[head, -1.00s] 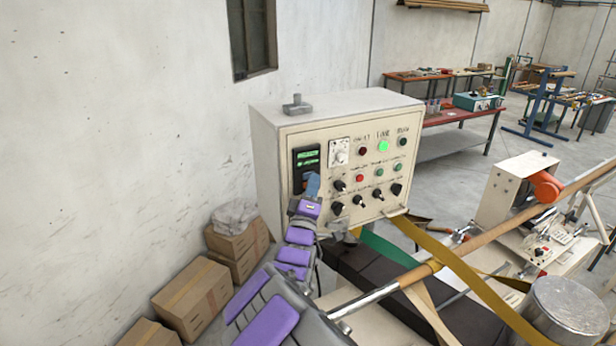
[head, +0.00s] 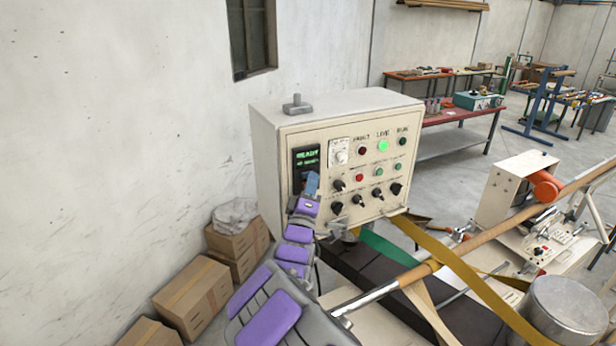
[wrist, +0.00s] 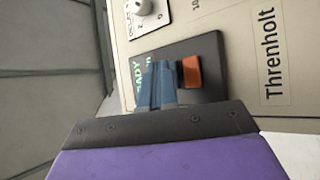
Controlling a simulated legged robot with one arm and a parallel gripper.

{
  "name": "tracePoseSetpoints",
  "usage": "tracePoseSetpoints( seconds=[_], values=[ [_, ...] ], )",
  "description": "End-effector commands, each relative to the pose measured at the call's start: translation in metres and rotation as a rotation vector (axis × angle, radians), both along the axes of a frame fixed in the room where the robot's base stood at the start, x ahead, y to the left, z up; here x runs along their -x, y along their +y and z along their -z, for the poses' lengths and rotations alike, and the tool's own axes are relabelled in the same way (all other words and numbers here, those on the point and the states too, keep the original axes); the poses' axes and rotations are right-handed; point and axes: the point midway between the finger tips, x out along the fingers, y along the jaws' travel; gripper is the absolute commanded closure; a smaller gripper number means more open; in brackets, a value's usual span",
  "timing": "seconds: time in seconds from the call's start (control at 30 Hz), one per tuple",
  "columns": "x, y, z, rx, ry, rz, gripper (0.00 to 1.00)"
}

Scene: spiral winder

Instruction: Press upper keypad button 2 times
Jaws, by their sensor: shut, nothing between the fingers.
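The dark keypad panel (head: 298,162) is set in the left part of the cream control box front. Its green display reads READY, with a smaller line below. In the wrist view the panel (wrist: 212,88) appears turned sideways, with an orange button (wrist: 191,70) beside my fingers. My gripper (head: 311,178) has blue fingers, shut and empty, in front of the lower part of the panel. In the wrist view the gripper (wrist: 160,70) overlaps the panel between the display text and the orange button. The upper button is not visible, seemingly behind the fingers. I cannot tell whether they touch it.
The control box (head: 340,105) has several knobs, lamps and buttons right of the keypad; a green lamp (head: 383,146) is lit. Cardboard boxes (head: 193,295) lie below left. The winder's rod (head: 385,288) and yellow straps are at the lower right.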

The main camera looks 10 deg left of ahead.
Motion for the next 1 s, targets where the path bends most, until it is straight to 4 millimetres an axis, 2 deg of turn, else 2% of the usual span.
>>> tracePoseSetpoints(
  seconds=[0.33, 0.67, 1.0],
  values=[
    [0.012, -0.008, 0.002, 0.0, 0.001, 0.0, 1.0],
    [0.014, -0.009, 0.001, -0.001, 0.001, -0.001, 1.0],
    [0.037, -0.025, 0.003, 0.0, 0.0, 0.0, 1.0]
  ],
)
